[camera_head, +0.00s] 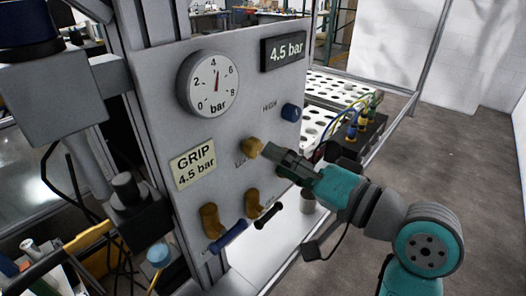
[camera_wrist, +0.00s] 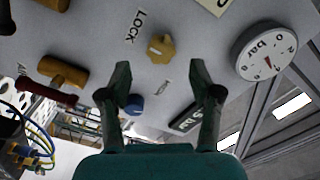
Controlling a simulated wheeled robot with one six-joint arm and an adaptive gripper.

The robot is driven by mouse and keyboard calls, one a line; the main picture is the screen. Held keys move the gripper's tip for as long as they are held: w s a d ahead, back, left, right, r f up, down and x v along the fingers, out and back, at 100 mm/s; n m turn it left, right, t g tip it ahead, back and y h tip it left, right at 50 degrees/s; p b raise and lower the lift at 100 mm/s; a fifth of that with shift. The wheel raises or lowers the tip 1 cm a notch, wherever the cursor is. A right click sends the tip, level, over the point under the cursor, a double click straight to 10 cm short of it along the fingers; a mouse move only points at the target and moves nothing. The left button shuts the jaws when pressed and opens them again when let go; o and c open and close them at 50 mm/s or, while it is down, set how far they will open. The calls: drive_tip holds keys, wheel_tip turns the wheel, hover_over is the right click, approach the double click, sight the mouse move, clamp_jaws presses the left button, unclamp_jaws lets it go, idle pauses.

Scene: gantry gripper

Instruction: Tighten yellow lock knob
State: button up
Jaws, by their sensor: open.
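The yellow lock knob (camera_head: 253,148) is a small lobed knob on the grey upright panel (camera_head: 150,100), and part of its label is hidden in the head view. In the wrist view the knob (camera_wrist: 161,48) shows beside the word LOCK, beyond the fingertips and roughly centred between them. My gripper (camera_head: 270,153) comes from the right, its tips close to the knob in the head view. In the wrist view my gripper (camera_wrist: 161,82) is open with nothing between its two fingers. The gap between tips and knob is hard to judge.
A blue knob (camera_head: 291,111) sits on the panel up and right of the yellow one. A pressure gauge (camera_head: 208,83) and a 4.5 bar display (camera_head: 284,50) are above.

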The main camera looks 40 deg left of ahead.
drive_tip(key=d, duration=0.6)
drive_tip(key=shift+s, duration=0.25)
drive_tip(key=shift+f, duration=0.1)
drive_tip(key=w+d+f+m+t+h, duration=0.1)
drive_tip(key=d+f+m+t+h, duration=0.4)
drive_tip(key=f, duration=0.6)
drive_tip(key=w+d+f+m+t+h, duration=0.15)
drive_tip(key=d+f+m+t, duration=0.4)
drive_tip(key=f, duration=0.65)
drive_tip(key=s+d+f+t+h, duration=0.3)
drive_tip(key=s+d+f+h, duration=0.4)
drive_tip(key=d+f, duration=0.5)
drive_tip(key=s+d+n+h, duration=0.2)
drive_tip(key=s+d, duration=0.3)
drive_tip(key=s, duration=0.7)
drive_tip(key=s+d+r+n+h, duration=0.1)
drive_tip(key=s+d, duration=0.4)
drive_tip(key=s, duration=0.8)
drive_tip(key=shift+d+n+h, duration=0.25)
drive_tip(key=shift+n+h, duration=0.5)
drive_tip(key=shift+n, duration=0.2)
